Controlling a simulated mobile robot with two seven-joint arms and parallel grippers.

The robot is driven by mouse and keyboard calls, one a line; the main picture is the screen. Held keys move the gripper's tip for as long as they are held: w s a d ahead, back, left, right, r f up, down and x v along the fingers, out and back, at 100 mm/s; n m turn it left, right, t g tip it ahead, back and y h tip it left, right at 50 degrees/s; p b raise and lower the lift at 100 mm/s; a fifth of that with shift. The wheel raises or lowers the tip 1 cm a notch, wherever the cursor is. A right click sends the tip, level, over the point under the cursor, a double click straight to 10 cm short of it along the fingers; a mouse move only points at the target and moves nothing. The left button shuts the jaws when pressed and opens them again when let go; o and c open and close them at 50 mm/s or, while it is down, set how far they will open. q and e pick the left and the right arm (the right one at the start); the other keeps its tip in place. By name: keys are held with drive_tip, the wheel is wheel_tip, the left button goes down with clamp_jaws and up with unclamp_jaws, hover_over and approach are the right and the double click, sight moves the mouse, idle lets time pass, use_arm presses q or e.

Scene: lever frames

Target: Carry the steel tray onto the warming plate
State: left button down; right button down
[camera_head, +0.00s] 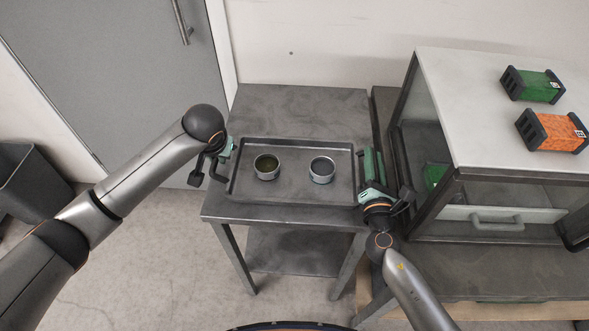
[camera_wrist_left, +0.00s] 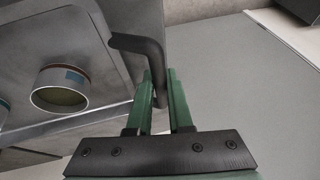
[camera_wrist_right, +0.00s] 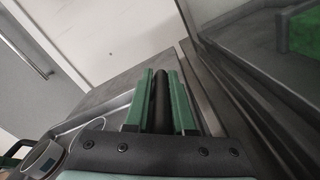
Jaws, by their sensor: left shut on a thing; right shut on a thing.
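The steel tray (camera_head: 296,188) is a dark, shallow rectangle with a raised rim, level over the steel table's top (camera_head: 300,102). It carries two small round tins (camera_head: 267,167) (camera_head: 322,170), both upright. My left gripper (camera_head: 226,150) is shut on the tray's left handle (camera_wrist_left: 142,46), a dark bent bar. My right gripper (camera_head: 372,168) is shut on the right handle (camera_wrist_right: 160,100), at the tray's right end. I cannot tell whether the tray touches the tabletop. I cannot make out a separate warming plate.
A glass-sided cabinet (camera_head: 485,115) with a drawer handle (camera_head: 497,222) stands close to my right gripper. A green box (camera_head: 533,85) and an orange box (camera_head: 552,130) lie on its top. A grey door (camera_head: 125,70) and a dark bin (camera_head: 32,182) are at the left.

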use_arm(q)
drive_tip(key=shift+r, duration=0.2)
use_arm(e)
drive_tip(key=shift+r, duration=0.1)
